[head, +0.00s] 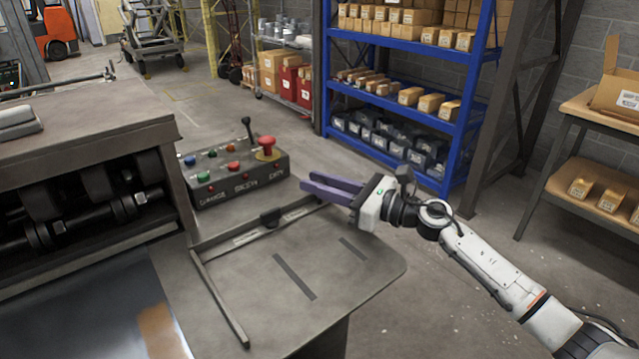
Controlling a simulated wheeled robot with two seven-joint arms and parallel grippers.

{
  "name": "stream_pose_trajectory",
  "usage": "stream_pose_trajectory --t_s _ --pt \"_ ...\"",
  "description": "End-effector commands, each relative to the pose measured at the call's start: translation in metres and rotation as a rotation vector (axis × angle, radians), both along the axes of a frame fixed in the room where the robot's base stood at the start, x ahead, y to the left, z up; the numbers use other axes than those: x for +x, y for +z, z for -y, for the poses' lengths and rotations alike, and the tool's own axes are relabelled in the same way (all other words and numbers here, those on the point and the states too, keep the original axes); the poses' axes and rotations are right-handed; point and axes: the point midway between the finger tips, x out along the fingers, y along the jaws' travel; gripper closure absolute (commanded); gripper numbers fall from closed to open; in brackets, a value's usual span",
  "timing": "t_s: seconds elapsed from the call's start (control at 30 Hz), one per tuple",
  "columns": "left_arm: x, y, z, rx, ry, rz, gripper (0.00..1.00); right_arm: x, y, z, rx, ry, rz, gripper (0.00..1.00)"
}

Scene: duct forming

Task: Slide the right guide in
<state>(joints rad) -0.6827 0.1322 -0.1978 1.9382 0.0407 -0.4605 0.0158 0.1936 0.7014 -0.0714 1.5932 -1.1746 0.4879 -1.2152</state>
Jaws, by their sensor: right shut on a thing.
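My right gripper (307,181) reaches in from the right over the table's far edge, its purple fingers pointing left. It is shut on what appears to be the right guide, at the right end of the rail (240,238); the fingers hide most of the held part. The rail runs along the back of the grey table top (345,285) and bears pale scale strips. A straight bar (220,300) runs toward me from the rail's left end. My left gripper is not in view.
A control box (235,178) with coloured buttons, a red mushroom knob (266,148) and a lever stands just behind the rail. A roller machine (80,205) is at the left. The table top in front of the rail is clear, with two dark slots.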

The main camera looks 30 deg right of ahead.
Motion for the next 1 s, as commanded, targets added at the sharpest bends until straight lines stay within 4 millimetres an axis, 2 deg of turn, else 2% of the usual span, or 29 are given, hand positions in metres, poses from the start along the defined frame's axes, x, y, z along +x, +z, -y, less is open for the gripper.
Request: stream_pose_trajectory --t_s 0.07,0.3,0.4,0.7,0.73,0.83,1.0 --pt "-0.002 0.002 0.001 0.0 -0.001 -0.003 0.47 -0.001 0.001 -0.005 -0.001 0.002 -0.001 1.0" --pt "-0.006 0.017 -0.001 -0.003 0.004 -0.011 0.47 -0.008 0.003 -0.053 0.003 0.011 -0.004 1.0" --pt "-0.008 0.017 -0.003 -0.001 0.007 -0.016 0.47 -0.01 0.001 -0.065 0.002 0.011 -0.004 1.0" --pt "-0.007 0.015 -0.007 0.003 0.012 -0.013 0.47 -0.011 -0.001 -0.069 0.002 0.013 -0.004 1.0" --pt "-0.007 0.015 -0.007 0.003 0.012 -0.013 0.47 -0.011 -0.001 -0.069 0.002 0.014 -0.004 0.77" --pt "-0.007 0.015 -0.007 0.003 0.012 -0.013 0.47 -0.011 -0.001 -0.069 0.003 0.013 -0.003 0.6" --pt "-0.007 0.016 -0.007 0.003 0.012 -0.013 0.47 -0.01 -0.001 -0.066 0.001 0.007 -0.002 0.6"
